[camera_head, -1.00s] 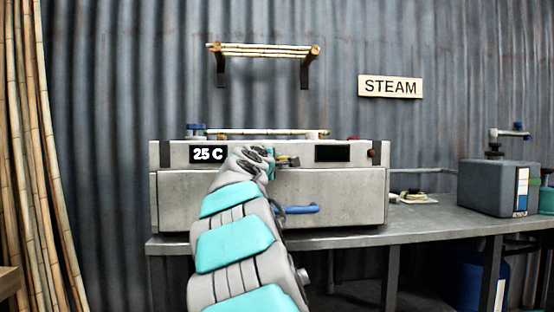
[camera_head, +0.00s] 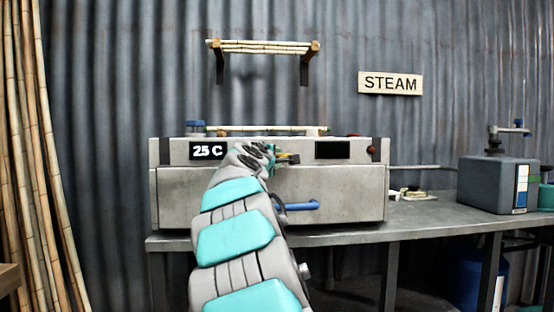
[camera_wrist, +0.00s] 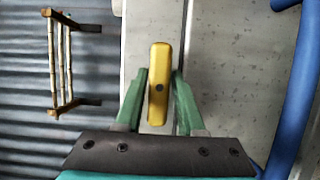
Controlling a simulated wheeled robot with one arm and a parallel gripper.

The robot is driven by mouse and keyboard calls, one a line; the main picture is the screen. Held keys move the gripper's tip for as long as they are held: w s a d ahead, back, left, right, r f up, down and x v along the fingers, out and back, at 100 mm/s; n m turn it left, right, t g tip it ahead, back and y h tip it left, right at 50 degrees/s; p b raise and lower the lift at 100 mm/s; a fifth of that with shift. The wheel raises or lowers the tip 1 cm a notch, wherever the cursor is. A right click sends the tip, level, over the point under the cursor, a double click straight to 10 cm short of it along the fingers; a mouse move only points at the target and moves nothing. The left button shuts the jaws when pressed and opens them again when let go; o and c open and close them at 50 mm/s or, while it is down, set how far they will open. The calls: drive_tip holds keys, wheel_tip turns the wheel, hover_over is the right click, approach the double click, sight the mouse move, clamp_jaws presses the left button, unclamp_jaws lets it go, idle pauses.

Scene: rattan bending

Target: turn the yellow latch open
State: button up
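The yellow latch (camera_wrist: 159,82) is a short bar with a dark pivot dot, on the front of the grey steam box (camera_head: 330,190). In the head view only a small part of the latch (camera_head: 291,158) shows past my wrist. My gripper (camera_wrist: 160,82) has its two green fingers on either side of the latch. A thin gap shows at the right finger; the left finger is very close to the latch, and I cannot tell whether it touches. The blue handle (camera_head: 302,206) is below the latch on the box's front.
The box stands on a metal table (camera_head: 420,217). A display (camera_head: 208,150) reads 25 C. A bamboo shelf (camera_head: 262,47) and a STEAM sign (camera_head: 390,83) are on the wall. A grey container (camera_head: 490,185) stands at right. Poles (camera_head: 45,160) lean at left.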

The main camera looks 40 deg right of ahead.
drive_tip(key=shift+a, duration=0.1)
drive_tip(key=b+v, duration=0.1)
drive_tip(key=v, duration=0.6)
drive_tip(key=shift+s+a, duration=0.2)
drive_tip(key=shift+s, duration=0.05)
drive_tip(key=s+a+f+m+g+y, duration=0.25)
drive_tip(key=s+f, duration=0.25)
drive_tip(key=f, duration=0.5)
drive_tip(key=s+a+f+m+g+y, duration=0.2)
drive_tip(key=s+a+f+m+y, duration=0.15)
drive_tip(key=s+f, duration=0.45)
drive_tip(key=s+a+f+m+g+y, duration=0.2)
drive_tip(key=s+a+f, duration=0.15)
drive_tip(key=f, duration=0.85)
drive_tip(key=s+a+f+g+y, duration=0.3)
drive_tip(key=s+a+f, duration=0.5)
drive_tip(key=s+a, duration=0.3)
drive_tip(key=s+a+f+n+g+y, duration=0.1)
drive_tip(key=s+a+f+g+y, duration=0.2)
drive_tip(key=s+a+f, duration=0.6)
drive_tip(key=s+a, duration=0.3)
drive_tip(key=shift+s+a+f+y, duration=0.15)
drive_tip(key=shift+s+f+y, duration=0.05)
drive_tip(key=shift+f+y, duration=0.15)
